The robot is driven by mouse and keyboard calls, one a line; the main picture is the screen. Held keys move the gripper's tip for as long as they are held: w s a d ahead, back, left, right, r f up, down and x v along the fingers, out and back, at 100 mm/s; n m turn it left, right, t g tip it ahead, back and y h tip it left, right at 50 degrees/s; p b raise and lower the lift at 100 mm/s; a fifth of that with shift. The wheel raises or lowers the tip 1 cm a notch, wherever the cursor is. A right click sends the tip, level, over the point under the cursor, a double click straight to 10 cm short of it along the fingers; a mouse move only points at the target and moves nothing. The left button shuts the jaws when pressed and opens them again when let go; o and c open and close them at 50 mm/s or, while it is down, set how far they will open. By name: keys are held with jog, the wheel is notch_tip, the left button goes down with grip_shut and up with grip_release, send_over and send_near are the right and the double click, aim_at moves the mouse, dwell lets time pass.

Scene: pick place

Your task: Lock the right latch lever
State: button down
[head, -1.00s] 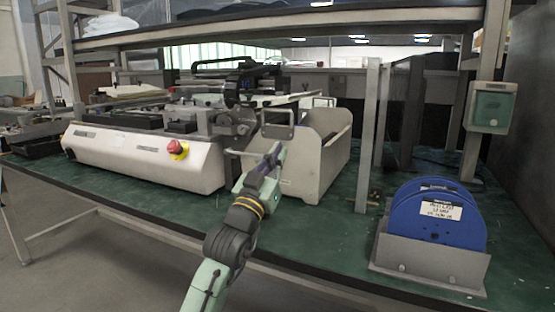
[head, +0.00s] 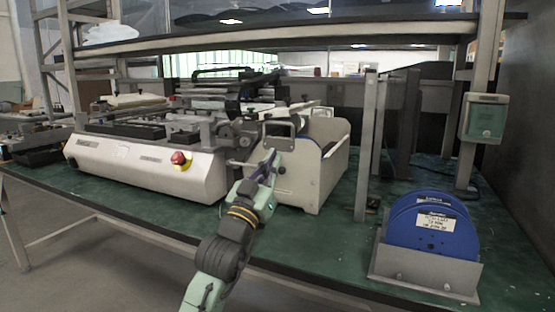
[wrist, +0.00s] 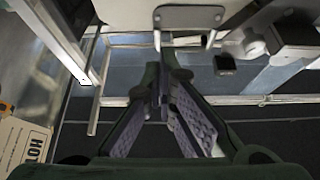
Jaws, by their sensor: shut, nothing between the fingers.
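The pale machine (head: 140,172) has a square metal loop handle (head: 279,124) at its right end, next to a round dark joint. A short horizontal bar with a dark knob sticks out just below it. I cannot tell for sure which of these is the right latch lever. My gripper (head: 270,158) is in front of the machine's right end, just below the loop handle; contact is unclear. In the wrist view my gripper (wrist: 162,88) has its fingers together and empty.
A red stop button (head: 180,159) is on the machine's front. A metal post (head: 366,150) and a blue reel (head: 435,225) stand further right. A shelf (head: 290,38) spans above.

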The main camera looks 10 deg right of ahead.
jog(key=b+v, duration=0.1)
jog(key=v, duration=0.5)
jog(key=shift+a+f, duration=0.15)
jog(key=shift+f, duration=0.05)
jog(key=shift+s, duration=0.1)
